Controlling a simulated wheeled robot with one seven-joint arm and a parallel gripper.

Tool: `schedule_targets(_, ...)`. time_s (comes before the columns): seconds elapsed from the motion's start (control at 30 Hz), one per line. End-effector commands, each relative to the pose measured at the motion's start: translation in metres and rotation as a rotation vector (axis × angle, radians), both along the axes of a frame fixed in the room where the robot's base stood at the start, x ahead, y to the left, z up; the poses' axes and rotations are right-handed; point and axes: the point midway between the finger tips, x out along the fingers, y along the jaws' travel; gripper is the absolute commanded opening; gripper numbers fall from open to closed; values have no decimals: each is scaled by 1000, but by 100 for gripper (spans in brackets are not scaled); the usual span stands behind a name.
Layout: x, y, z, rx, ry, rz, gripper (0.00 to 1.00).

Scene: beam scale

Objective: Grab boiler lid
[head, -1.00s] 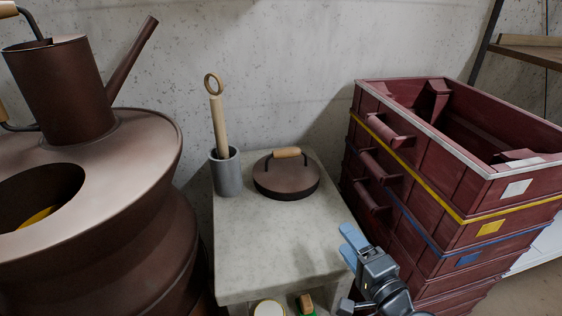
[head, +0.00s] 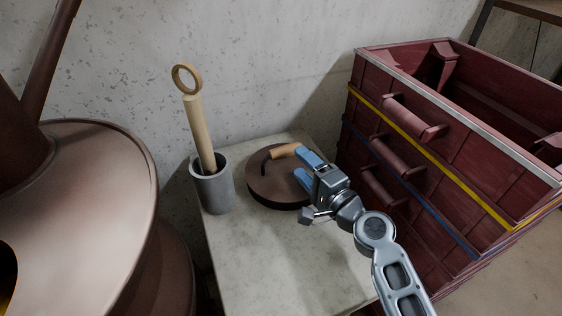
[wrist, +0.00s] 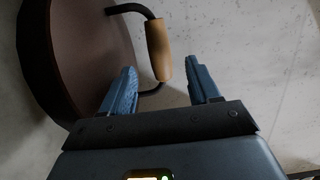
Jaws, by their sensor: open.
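The boiler lid (head: 262,187) is a round dark brown disc lying on a grey concrete table (head: 262,250). It has a black bracket and a wooden handle (head: 285,151) on top. My gripper (head: 306,168) is open at the lid's right side, with its blue fingers close to the handle. In the wrist view the wooden handle (wrist: 159,50) lies ahead of the gap between the blue fingers (wrist: 163,88), and the bracket's near end reaches into that gap. The lid's disc (wrist: 85,50) is at the left there. I cannot tell whether a finger touches it.
A grey cup (head: 213,188) holding a wooden ring-topped stick (head: 197,120) stands left of the lid. Stacked dark red crates (head: 400,140) stand close on the right. A large brown boiler (head: 95,220) is at the left. The table's front is bare.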

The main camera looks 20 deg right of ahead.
Motion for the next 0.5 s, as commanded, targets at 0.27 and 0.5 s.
schedule_targets(0.27, 30, 9, 3, 1, 0, 3, 61)
schedule_targets(0.5, 60, 16, 1, 0, 0, 1, 61)
